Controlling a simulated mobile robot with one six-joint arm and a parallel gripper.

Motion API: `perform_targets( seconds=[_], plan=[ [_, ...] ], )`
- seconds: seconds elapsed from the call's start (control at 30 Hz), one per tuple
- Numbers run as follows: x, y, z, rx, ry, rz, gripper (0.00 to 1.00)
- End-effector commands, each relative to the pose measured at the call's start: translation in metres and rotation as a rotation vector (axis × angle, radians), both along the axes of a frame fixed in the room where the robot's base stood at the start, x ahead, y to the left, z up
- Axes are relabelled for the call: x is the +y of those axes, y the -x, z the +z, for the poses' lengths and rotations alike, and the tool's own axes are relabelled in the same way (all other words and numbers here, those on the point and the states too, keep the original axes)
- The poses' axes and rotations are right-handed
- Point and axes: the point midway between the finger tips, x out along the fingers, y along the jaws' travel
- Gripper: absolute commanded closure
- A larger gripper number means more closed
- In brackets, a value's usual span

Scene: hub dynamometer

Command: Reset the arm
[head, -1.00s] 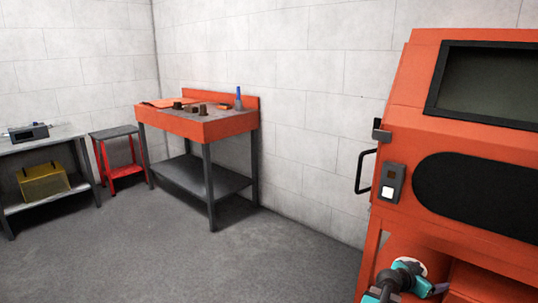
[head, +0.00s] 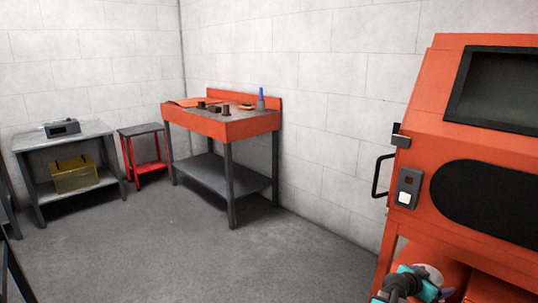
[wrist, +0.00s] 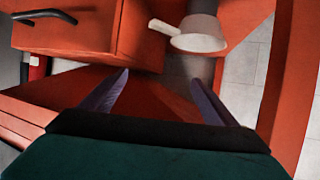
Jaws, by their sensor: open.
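My gripper (wrist: 165,95) is open in the wrist view, its two dark purple fingers spread apart with nothing between them. Beyond the fingers is an orange cabinet part (wrist: 75,28) with a dark bar handle. In the head view my teal and dark arm shows at the bottom right, low in front of the orange machine (head: 430,105); the fingertips cannot be made out there.
A pale, cup-shaped part (wrist: 200,30) lies beyond the fingers. An orange workbench (head: 225,125) with small dark parts and a blue-topped item stands at the back. A grey table (head: 75,140) and red stool (head: 143,150) stand left. The middle floor is clear.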

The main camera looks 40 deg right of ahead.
Motion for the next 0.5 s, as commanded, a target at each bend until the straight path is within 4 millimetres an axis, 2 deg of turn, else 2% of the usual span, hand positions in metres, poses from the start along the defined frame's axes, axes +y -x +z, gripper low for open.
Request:
perform_targets(
  seconds=[0.23, 0.5],
  plan=[
    [0.021, -0.06, -0.004, 0.011, -0.026, 0.087, 0.18],
    [0.066, -0.145, -0.02, 0.031, -0.076, 0.22, 0.18]
  ],
)
